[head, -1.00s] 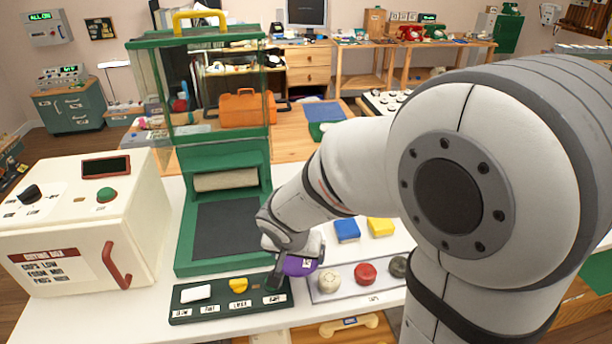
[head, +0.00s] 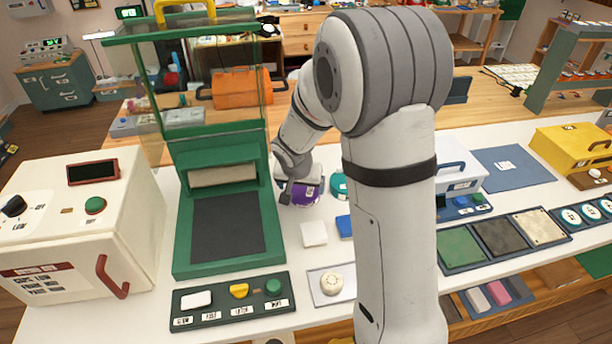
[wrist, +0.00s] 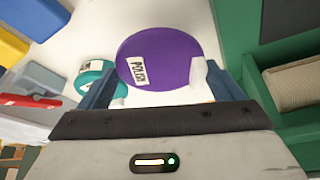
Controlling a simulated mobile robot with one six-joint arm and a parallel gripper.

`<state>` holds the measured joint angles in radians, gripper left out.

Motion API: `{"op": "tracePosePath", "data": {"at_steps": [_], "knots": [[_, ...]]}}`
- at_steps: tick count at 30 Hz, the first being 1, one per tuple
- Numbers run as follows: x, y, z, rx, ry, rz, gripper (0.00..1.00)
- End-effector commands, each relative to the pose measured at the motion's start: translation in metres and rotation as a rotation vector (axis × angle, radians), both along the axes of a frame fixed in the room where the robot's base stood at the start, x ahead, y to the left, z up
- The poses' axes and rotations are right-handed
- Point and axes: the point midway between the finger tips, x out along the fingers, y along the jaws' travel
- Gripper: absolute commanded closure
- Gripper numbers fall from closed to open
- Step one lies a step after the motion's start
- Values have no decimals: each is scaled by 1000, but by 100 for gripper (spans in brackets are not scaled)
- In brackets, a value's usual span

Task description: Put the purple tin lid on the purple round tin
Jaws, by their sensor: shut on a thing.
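My gripper (wrist: 160,85) is shut on a round purple piece (wrist: 165,55) with a white POLISH label, which I take for the purple tin lid. The fingers are at its two sides. In the head view the purple (head: 300,194) shows at my gripper (head: 296,183), partly covered by it, just right of the green press. I cannot tell whether the purple round tin is under the lid, or whether the two touch; no separate purple tin shows.
A teal round tin (head: 339,186) stands close right of the purple. The green press (head: 180,240) is close on the left. A white square (head: 314,233) and a blue block (head: 345,227) lie in front. My arm hides the table's middle.

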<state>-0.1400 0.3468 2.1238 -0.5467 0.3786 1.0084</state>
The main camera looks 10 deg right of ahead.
Motion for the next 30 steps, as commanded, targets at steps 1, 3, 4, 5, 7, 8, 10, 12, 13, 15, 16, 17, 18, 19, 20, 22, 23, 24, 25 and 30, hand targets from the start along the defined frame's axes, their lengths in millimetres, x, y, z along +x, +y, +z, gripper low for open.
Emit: {"op": "tracePosePath", "data": {"at_steps": [1,3,4,5,7,8,10,12,13,15,16,17,18,19,20,22,23,24,25,30], "knots": [[12,-6,4,0,1,-2,36],[25,-11,3,0,0,-2,36],[29,-13,3,0,1,-2,36],[33,-14,3,0,0,-3,36],[40,-17,1,-1,0,-1,36],[42,-18,1,-1,-1,-1,36],[43,-19,-2,-1,0,0,36],[43,-19,-12,-2,4,0,36],[43,-19,-16,-1,4,0,36],[43,-19,-27,-2,4,0,36],[43,-19,-30,-1,3,0,36],[43,-19,-32,-1,1,1,36],[43,-19,-34,-1,0,-1,36],[43,-19,-35,-1,0,0,36],[43,-19,-36,0,0,0,36],[43,-19,-35,0,-1,-1,36],[43,-19,-35,0,-1,-1,36],[43,-19,-35,0,-1,-1,36],[43,-19,-35,0,-1,-1,36],[43,-19,-36,0,0,-2,8]]}}
